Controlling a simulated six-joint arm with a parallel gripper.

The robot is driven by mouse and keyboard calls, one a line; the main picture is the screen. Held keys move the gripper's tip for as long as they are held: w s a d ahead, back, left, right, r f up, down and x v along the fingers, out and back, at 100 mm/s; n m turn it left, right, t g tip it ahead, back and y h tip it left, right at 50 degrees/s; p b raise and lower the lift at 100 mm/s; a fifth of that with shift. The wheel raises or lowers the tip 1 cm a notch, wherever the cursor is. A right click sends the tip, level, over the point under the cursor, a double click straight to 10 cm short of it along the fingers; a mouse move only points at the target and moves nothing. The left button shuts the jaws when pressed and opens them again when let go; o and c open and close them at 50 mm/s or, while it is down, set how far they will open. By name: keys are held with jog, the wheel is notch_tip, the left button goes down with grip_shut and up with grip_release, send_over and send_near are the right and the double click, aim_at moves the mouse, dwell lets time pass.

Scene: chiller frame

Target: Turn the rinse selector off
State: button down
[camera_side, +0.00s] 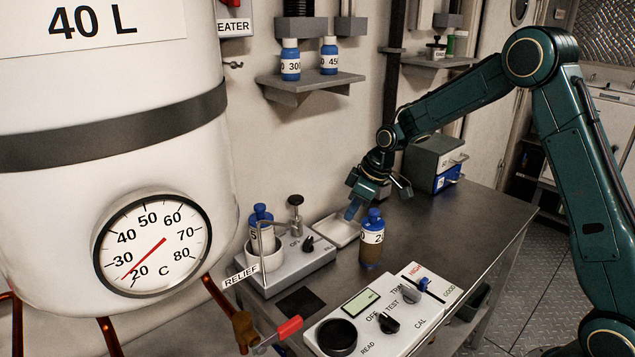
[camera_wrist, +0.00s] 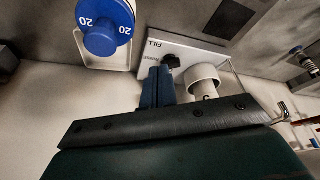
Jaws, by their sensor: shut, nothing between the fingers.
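The rinse selector (camera_side: 307,244) is a small black knob on a grey box (camera_side: 290,268) on the bench, with partly readable lettering beside it. In the wrist view the black knob (camera_wrist: 171,61) sits just beyond my fingertips, near the word FILL. Which mark it points to cannot be made out. My gripper (camera_side: 352,211) has its blue fingers shut and empty, to the right of the selector and above the bench. The fingers also show in the wrist view (camera_wrist: 158,84), overlapping the box edge. Contact with the knob cannot be confirmed.
A blue-capped bottle (camera_side: 371,246) stands close to my gripper, near a white tray (camera_side: 340,229). Another bottle (camera_side: 260,224) stands in a white cup on the box. A meter panel (camera_side: 385,318) lies in front. The bench's right side (camera_side: 450,220) is clear.

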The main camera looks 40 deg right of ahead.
send_near(313, 247)
jog(key=f, duration=0.1)
jog(key=s+d+f, duration=0.1)
jog(key=f, duration=0.3)
jog(key=shift+s+d, duration=0.35)
jog(key=shift+w+a+f, duration=0.15)
jog(key=shift+w+a, duration=0.3)
jog(key=shift+w, duration=0.35)
jog(key=shift+w+a, duration=0.25)
jog(key=shift+w, duration=0.25)
jog(key=shift+w+a, duration=0.3)
jog(key=shift+w, duration=0.2)
jog(key=shift+w+d+n+y, duration=0.2)
jog(key=shift+n+y, duration=0.1)
jog(key=shift+n, duration=0.5)
jog(key=shift+w+d, duration=0.2)
jog(key=shift+w, duration=0.55)
dwell(0.5)
jog(key=shift+w+a, duration=0.15)
jog(key=shift+w, duration=0.6)
jog(key=shift+s, duration=0.1)
dwell(0.6)
